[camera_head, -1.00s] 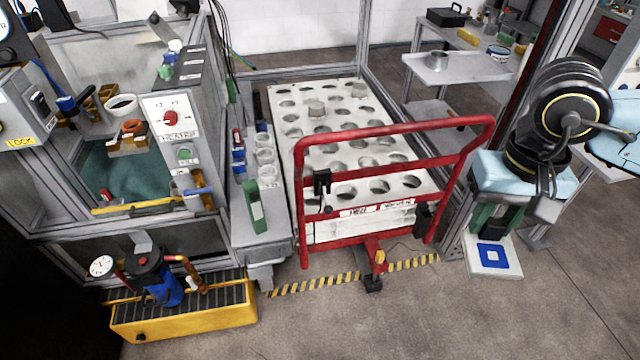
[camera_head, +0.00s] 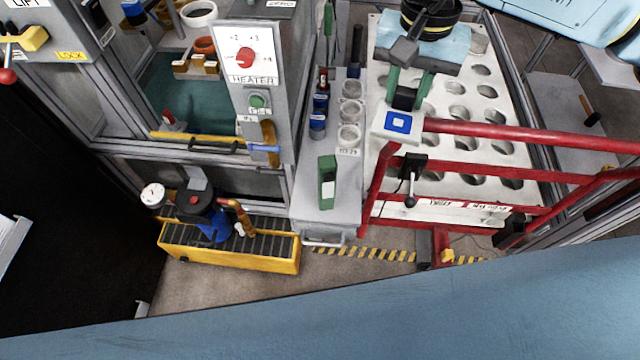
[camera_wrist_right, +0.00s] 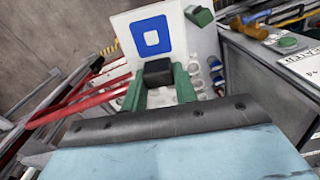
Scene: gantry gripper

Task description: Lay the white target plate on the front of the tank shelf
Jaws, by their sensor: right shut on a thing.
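The white target plate (camera_head: 397,124), marked with a blue square, is held by my right gripper (camera_head: 406,98). The gripper's green fingers are shut on a black block at the plate's edge. The plate is in the air, right of the narrow grey tank shelf (camera_head: 325,219) in the head view, and overlaps the red cart handle there. In the right wrist view the plate (camera_wrist_right: 151,38) stands out beyond the fingers (camera_wrist_right: 158,88), its blue mark facing the camera. The shelf's front part looks bare ahead of a green block (camera_head: 327,182). My left gripper is not in view.
Cups (camera_head: 350,111) and small blue-capped bottles (camera_head: 318,117) stand farther back on the shelf. The heater panel (camera_head: 251,62) rises at its left. A red-handled cart (camera_head: 560,137) with a white perforated block stands at its right. A yellow pump tray (camera_head: 228,248) sits low at left.

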